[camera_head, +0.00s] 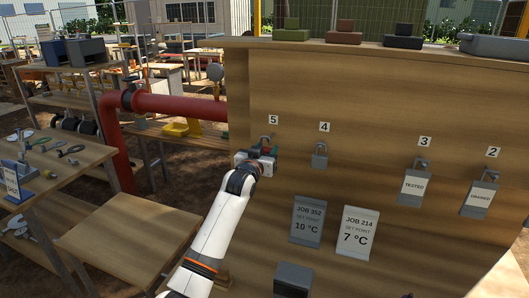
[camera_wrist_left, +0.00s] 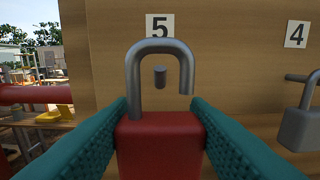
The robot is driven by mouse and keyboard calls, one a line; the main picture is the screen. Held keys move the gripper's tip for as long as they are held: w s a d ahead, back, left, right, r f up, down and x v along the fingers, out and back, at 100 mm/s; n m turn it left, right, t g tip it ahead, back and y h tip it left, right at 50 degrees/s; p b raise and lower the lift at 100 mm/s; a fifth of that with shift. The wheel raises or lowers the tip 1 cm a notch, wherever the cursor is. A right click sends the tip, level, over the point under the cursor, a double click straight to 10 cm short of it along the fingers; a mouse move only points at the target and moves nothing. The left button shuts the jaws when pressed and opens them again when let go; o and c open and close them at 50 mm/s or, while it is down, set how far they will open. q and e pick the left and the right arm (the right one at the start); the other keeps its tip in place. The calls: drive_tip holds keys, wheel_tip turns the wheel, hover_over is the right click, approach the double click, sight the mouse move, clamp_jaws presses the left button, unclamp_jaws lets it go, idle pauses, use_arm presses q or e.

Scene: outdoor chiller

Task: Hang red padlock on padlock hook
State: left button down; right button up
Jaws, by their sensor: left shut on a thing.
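The red padlock (camera_wrist_left: 160,147) is upright in my left gripper (camera_head: 264,154), held between its two green finger pads in the left wrist view. Its grey shackle stands up, with the right leg ending short above the body. The padlock hook under label 5, a short dark peg (camera_wrist_left: 160,76), shows through the shackle's opening. I cannot tell whether the shackle is around the peg or in front of it. In the head view the gripper is at the wooden board just below label 5 and hides most of the padlock. My right gripper is not in view.
A grey padlock (camera_head: 320,155) hangs under label 4, right of my gripper. Tagged padlocks hang under label 3 (camera_head: 415,183) and label 2 (camera_head: 481,195). Job cards (camera_head: 309,221) are lower on the board. A red pipe (camera_head: 180,107) runs to the board's left edge.

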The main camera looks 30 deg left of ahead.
sight(267, 148)
use_arm(q)
drive_tip(key=shift+b+x, duration=0.7)
drive_tip(key=shift+x, duration=1.3)
drive_tip(key=shift+f, duration=0.6)
drive_tip(key=shift+c, duration=1.1)
unclamp_jaws()
drive_tip(key=shift+f+b, duration=0.2)
drive_tip(key=shift+b, duration=0.15)
drive_tip(key=shift+d+f, duration=0.1)
drive_tip(key=shift+f, duration=0.4)
